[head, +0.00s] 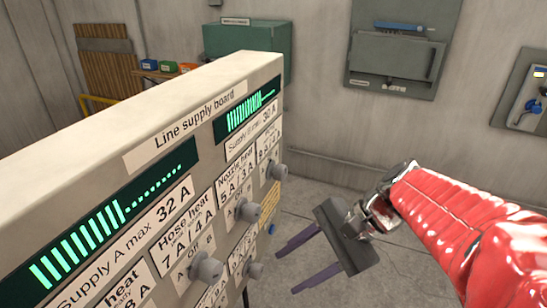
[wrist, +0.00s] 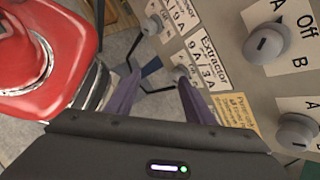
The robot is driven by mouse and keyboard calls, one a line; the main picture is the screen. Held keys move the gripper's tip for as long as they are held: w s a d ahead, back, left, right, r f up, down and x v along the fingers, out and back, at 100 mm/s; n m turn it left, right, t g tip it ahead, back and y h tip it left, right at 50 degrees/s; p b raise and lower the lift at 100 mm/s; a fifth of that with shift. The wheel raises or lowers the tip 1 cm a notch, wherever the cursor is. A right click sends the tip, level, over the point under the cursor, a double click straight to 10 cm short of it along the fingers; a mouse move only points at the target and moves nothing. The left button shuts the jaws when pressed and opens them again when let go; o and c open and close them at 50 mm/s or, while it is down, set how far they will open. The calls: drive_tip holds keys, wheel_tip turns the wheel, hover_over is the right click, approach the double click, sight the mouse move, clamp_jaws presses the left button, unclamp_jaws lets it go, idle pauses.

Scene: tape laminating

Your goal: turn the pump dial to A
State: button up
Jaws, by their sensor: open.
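The line supply board (head: 165,95) fills the left of the head view, with several grey dials on its face. No label reading pump is legible, so I cannot tell which dial is the pump dial. Dials show at a front one (head: 207,268) beside the hose heat label and another (head: 249,211) near the nozzle heat label. In the wrist view a large dial (wrist: 266,43) has A, Off and B around it; its setting is unclear. My gripper (head: 286,273) is open and empty, right of the board. In the wrist view its purple fingers (wrist: 160,79) point toward a small dial near the extractor label (wrist: 208,60).
A yellow notice (wrist: 238,112) is on the board's face. A grey wall cabinet (head: 400,60) and another wall unit (head: 525,95) are on the back wall. A green box (head: 245,40) stands behind the board. The floor right of the board is clear.

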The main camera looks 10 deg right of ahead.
drive_tip(key=w+d+r+m+t+y, duration=0.4)
drive_tip(key=w+d+r+m+y, duration=0.15)
drive_tip(key=m, duration=0.25)
drive_tip(key=m+t+y, duration=0.1)
drive_tip(key=m+t, duration=0.4)
approach(285, 174)
drive_tip(key=v, duration=0.4)
drive_tip(key=shift+w+d, duration=0.15)
drive_tip(key=shift+d, duration=0.4)
drive_tip(key=shift+w+a, duration=0.1)
drive_tip(key=shift+a, duration=0.05)
drive_tip(key=shift+s+x, duration=0.2)
drive_tip(key=shift+x, duration=6.55)
drive_tip(key=shift+a+f, duration=0.1)
drive_tip(key=shift+a, duration=0.05)
drive_tip(key=shift+c, duration=0.5)
